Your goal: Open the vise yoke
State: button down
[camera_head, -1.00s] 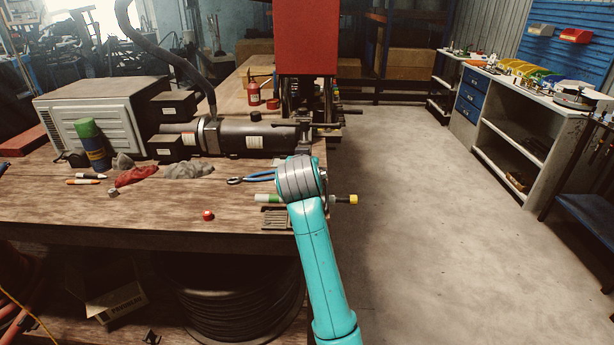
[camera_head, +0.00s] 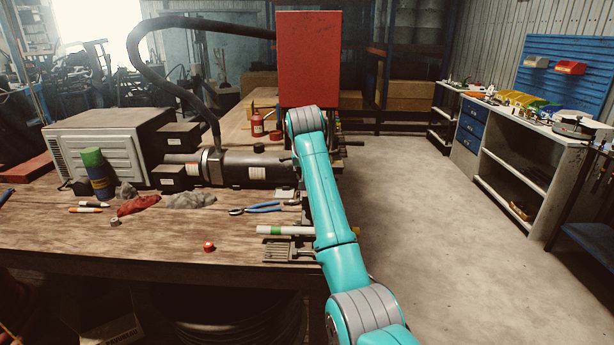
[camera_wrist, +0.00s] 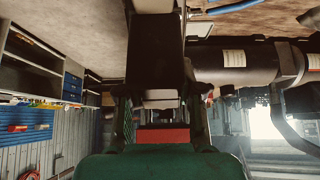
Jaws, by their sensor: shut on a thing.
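The hose crimper's dark cylinder (camera_head: 258,168) lies on the bench, and it also shows in the wrist view (camera_wrist: 235,60). My teal arm reaches over the bench's right end, in front of the crimper's end. It hides the yoke and my gripper in the head view. In the wrist view my gripper (camera_wrist: 157,92) has dark fingers on either side of a dark upright block, which looks like the vise yoke (camera_wrist: 156,48). The gripper is shut on it. The exact contact and how far the yoke is opened cannot be told.
A red box (camera_head: 309,58) stands behind the arm's end. Blue-handled pliers (camera_head: 262,208), a white-green tube (camera_head: 284,231) and a small red cap (camera_head: 209,246) lie on the bench (camera_head: 150,246). The floor (camera_head: 415,230) to the right is clear.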

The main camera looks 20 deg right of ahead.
jog(key=shift+w+d, duration=0.15)
jog(key=shift+w, duration=0.25)
jog(key=shift+f+g, duration=0.1)
jog(key=shift+g, duration=0.2)
jog(key=c, duration=0.7)
grip_release()
jog(key=shift+w, duration=0.1)
jog(key=v, duration=1.2)
jog(key=shift+d, duration=0.1)
